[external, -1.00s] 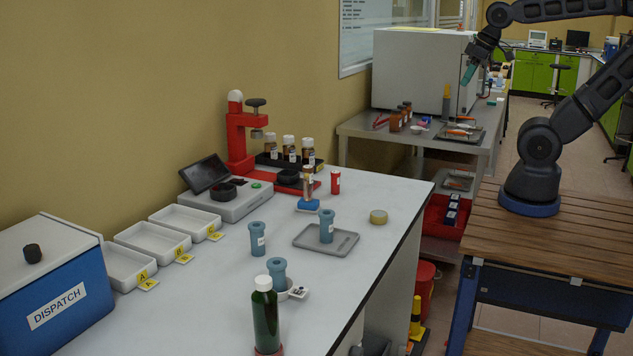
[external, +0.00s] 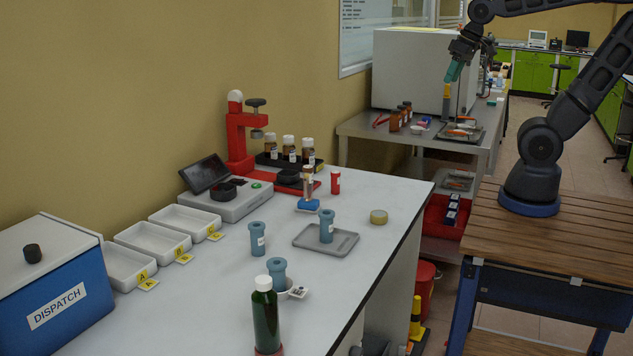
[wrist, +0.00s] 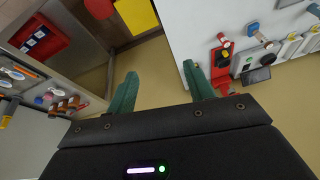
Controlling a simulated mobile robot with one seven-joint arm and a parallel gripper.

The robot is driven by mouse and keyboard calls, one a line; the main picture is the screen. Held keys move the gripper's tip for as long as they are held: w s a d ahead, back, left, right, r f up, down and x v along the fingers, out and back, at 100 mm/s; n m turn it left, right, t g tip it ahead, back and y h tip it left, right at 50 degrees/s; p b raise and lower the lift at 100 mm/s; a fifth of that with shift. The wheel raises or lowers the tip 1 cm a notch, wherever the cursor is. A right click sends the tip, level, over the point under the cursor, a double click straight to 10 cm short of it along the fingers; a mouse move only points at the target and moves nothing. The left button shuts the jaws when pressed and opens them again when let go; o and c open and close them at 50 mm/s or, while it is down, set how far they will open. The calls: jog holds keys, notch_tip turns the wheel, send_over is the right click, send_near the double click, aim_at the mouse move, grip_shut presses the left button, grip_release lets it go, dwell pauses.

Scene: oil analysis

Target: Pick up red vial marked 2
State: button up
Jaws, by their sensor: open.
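A small red vial (external: 335,182) with a white label stands upright on the white table, right of the red press. The number on its label is too small to read. My gripper (external: 455,71) is high above the far steel bench, well away from this vial, with its teal fingers pointing down. In the wrist view, my gripper (wrist: 160,75) has its fingers wide apart with nothing between them.
A red press (external: 239,140), a rack of brown vials (external: 289,153), blue cups (external: 327,226) and a tall green bottle (external: 265,318) stand on the white table (external: 215,290). The steel bench (external: 360,128) holds brown bottles (external: 395,120). A floor gap separates the wooden bench (external: 560,250).

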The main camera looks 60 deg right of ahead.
jog(key=w+a+f+m+g, duration=0.15)
jog(key=w+a+m, duration=0.3)
jog(key=w, duration=0.55)
jog(key=m+g, duration=0.3)
jog(key=m, duration=0.5)
send_near(335, 172)
jog(key=shift+s+f+t, duration=0.25)
jog(key=shift+s+f, duration=0.25)
jog(key=shift+s, duration=0.2)
jog(key=shift+w+a+f, duration=0.1)
jog(key=shift+a+f, duration=0.1)
jog(key=shift+f, duration=0.4)
notch_tip(335, 172, down, 5)
jog(key=shift+w+d+f, duration=0.1)
jog(key=shift+w+f, duration=0.05)
jog(key=shift+f, duration=1.15)
jog(key=shift+w+d+f, duration=0.1)
jog(key=shift+w+f, duration=0.1)
jog(key=shift+f, duration=1.1)
jog(key=c, duration=1)
